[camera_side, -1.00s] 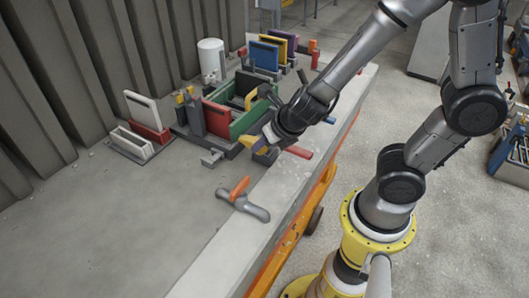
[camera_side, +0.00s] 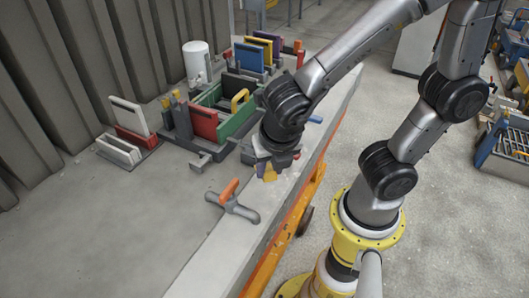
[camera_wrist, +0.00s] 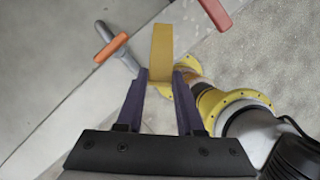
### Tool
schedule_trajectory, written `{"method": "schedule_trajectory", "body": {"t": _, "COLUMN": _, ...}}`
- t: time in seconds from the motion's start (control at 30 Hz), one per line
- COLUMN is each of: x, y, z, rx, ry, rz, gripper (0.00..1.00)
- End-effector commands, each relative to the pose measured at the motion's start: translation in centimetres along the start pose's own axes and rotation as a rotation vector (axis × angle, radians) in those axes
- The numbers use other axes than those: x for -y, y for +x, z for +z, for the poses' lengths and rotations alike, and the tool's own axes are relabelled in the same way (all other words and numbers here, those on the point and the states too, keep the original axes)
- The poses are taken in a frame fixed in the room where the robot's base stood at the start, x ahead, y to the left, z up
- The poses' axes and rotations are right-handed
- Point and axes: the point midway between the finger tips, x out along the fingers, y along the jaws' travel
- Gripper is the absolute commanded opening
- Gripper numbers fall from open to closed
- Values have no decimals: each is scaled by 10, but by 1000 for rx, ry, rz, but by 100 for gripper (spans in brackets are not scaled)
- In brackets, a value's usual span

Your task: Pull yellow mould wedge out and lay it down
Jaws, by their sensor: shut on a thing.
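My gripper (camera_side: 267,168) points down over the pale strip along the bench's front edge, to the right of an orange-handled grey tool. It is shut on the yellow mould wedge (camera_wrist: 161,48). In the wrist view the wedge sticks out past both dark fingertips (camera_wrist: 164,80). In the side view only a small part of the wedge (camera_side: 270,174) shows below the jaws. The wedge is clear of the mould (camera_side: 237,124), whose green and red panels stand behind and left of my gripper. I cannot tell whether the wedge touches the surface.
The grey tool with the orange handle (camera_side: 229,190) lies near my gripper. A red piece (camera_wrist: 216,12) shows ahead in the wrist view. Blue, purple and yellow panels (camera_side: 249,58) stand at the back. A white cylinder (camera_side: 196,60) stands behind the mould.

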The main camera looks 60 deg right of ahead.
Motion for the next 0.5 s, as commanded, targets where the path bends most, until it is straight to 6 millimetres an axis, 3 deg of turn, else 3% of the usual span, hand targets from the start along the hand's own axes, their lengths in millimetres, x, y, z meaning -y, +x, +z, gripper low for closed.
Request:
{"method": "schedule_trajectory", "body": {"t": 0.23, "x": 0, "y": 6, "z": -7, "rx": -4, "ry": 3, "rz": -2, "gripper": 0}}
{"method": "schedule_trajectory", "body": {"t": 0.5, "x": 0, "y": 32, "z": -16, "rx": -4, "ry": 2, "rz": -3, "gripper": 0}}
